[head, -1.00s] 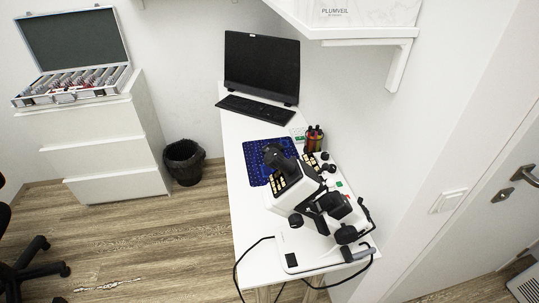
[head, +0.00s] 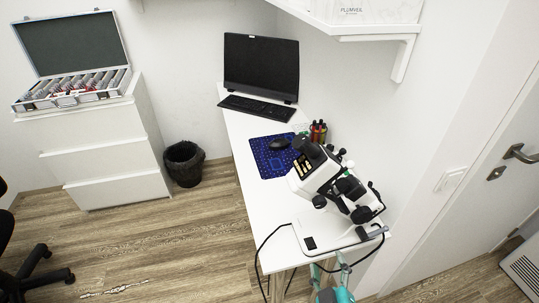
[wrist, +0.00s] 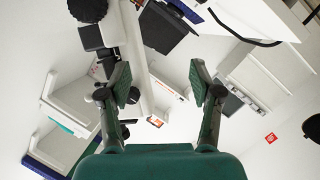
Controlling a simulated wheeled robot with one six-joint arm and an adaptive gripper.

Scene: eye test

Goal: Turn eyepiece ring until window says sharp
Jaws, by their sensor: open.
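The white and black eyepiece instrument (head: 328,170) stands on the front part of the desk, with several black knobs on it. I cannot tell which part is the eyepiece ring. A small dark panel (head: 310,243) on its white base may be the window; no word is readable there. In the wrist view, my gripper (wrist: 160,76) is open, its two dark fingers wide apart with nothing held. A black ribbed knob (wrist: 88,10) is at the top left, beyond the left finger and apart from the fingertips.
The white desk (head: 240,135) also bears a monitor (head: 262,65), keyboard (head: 257,108), mouse (head: 279,144) on a blue mat (head: 266,166), and pens (head: 318,131). A black cable (head: 262,250) hangs at the front. A bin (head: 184,164) stands left; floor between is clear.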

